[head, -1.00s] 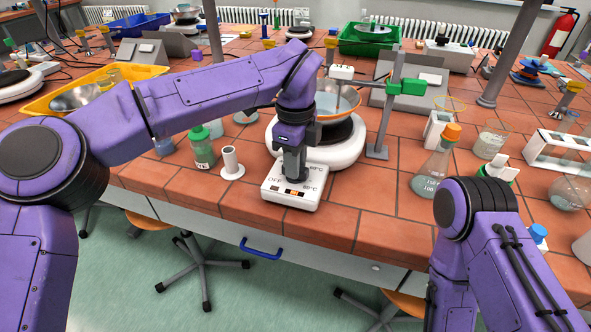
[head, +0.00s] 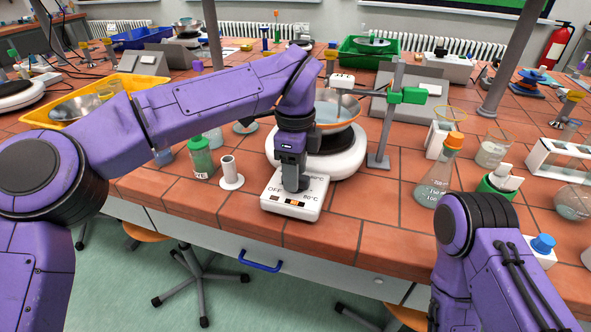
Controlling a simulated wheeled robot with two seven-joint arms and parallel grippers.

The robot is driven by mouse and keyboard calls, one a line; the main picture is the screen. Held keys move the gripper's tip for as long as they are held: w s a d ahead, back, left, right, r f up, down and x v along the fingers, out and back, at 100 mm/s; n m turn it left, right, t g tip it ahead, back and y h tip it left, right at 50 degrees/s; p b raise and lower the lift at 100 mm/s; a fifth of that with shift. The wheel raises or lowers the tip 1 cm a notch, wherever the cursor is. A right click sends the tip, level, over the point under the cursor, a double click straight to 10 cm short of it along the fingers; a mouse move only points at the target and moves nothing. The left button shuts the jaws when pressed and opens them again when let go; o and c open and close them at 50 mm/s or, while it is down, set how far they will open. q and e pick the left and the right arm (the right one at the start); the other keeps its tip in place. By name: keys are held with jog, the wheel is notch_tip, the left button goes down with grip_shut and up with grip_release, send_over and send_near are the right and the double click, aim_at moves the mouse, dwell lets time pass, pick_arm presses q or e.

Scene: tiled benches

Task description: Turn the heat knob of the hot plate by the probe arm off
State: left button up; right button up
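The hot plate is white, with a round heating part (head: 347,158) and a control panel (head: 292,208) at the bench's front edge.
A green-capped bottle (head: 201,157) and a white cylinder on a round foot (head: 230,172) stand left of the panel. An orange-stoppered flask (head: 436,175) stands to the right. A blue drawer handle (head: 261,266) is below the bench edge.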

pick_arm(q)
jog(key=shift+r, duration=0.1)
notch_tip(320, 180, up, 10)
jog(key=p, duration=0.1)
jog(key=shift+r, duration=0.2)
jog(key=shift+r, duration=0.1)
